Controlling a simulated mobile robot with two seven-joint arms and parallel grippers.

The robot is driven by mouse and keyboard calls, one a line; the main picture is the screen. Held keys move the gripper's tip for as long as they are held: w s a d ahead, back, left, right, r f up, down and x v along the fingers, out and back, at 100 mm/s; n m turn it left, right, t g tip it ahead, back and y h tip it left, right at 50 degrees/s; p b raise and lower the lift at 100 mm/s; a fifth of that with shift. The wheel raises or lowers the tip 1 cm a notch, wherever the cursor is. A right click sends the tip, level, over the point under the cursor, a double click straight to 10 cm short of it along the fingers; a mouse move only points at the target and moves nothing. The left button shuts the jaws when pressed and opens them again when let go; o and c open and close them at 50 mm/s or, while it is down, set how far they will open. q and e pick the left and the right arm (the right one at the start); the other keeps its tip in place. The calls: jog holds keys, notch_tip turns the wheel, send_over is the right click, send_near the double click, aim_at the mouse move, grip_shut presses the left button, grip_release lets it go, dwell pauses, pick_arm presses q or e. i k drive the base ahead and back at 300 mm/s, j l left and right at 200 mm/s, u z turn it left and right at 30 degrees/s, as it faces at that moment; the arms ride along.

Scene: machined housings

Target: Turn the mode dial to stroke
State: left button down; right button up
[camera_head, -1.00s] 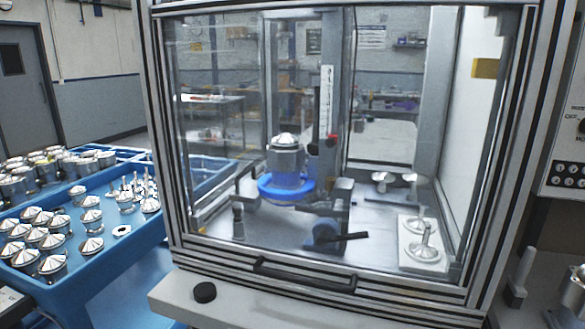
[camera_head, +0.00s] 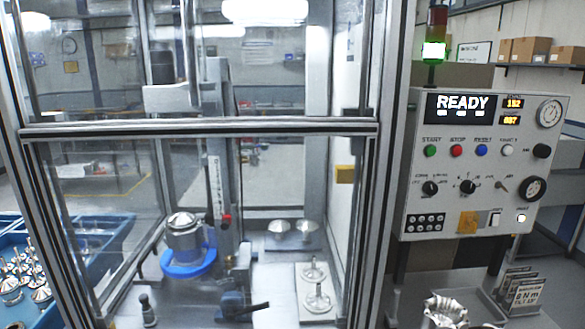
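The control panel (camera_head: 480,165) is at the right, with a lit READY display (camera_head: 462,103). Its lower row has a left black knob (camera_head: 430,188), a middle black knob (camera_head: 467,186) and a small right selector (camera_head: 501,184). The lettering around them is too small to read, so I cannot tell for certain which is the mode dial or where it points. Neither of my grippers is in view, and nothing touches the panel.
A framed glass enclosure (camera_head: 200,127) fills the left and middle. Inside, a metal housing (camera_head: 184,232) sits on a blue ring (camera_head: 188,266). A shiny metal object (camera_head: 450,311) and a card rack (camera_head: 518,290) stand below the panel. Blue trays (camera_head: 100,240) are at left.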

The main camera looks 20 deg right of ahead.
aim_at(429, 188)
jog(key=z, duration=1.7)
